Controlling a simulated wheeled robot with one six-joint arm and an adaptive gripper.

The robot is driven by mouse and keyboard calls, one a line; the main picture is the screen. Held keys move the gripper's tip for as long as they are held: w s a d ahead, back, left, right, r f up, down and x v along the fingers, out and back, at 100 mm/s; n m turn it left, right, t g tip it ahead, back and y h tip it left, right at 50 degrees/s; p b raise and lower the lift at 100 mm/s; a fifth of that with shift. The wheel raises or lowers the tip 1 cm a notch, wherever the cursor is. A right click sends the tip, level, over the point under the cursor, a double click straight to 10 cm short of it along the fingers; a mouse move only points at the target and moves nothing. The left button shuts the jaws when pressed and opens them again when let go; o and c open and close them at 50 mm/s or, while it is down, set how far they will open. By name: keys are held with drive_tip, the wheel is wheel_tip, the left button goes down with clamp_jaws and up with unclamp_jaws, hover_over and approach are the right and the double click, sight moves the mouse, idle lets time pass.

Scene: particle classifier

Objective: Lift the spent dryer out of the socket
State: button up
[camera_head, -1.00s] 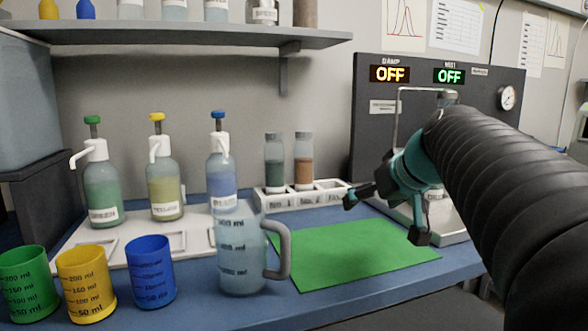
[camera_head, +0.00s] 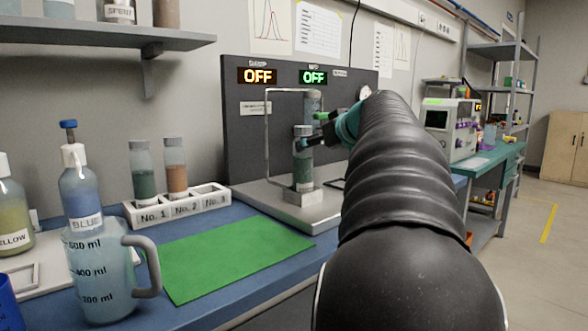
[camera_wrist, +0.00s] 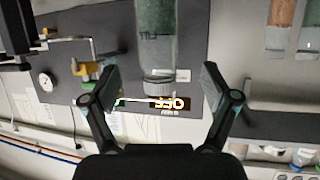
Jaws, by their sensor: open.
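The spent dryer (camera_head: 303,167) is a clear upright cylinder with dark green filling and a grey cap. It stands in a pale square socket (camera_head: 304,196) on the metal base of the dark panel unit. My gripper (camera_head: 317,128) is at cap height, right beside the dryer's top. In the wrist view the picture is upside down, and the dryer (camera_wrist: 157,45) shows between the two spread fingers of my gripper (camera_wrist: 158,76). Gaps show on both sides of the cap, and I see no contact. The socket is out of the wrist view.
A white rack (camera_head: 180,208) holds green and brown tubes, with slot No. 3 empty. A green mat (camera_head: 225,258) lies clear in front. A jug (camera_head: 100,275) stands left.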

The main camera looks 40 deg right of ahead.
sight(303, 153)
drive_tip(key=shift+p+x, duration=0.65)
drive_tip(key=shift+x, duration=3.5)
drive_tip(key=shift+d, duration=0.2)
drive_tip(key=c, duration=1.5)
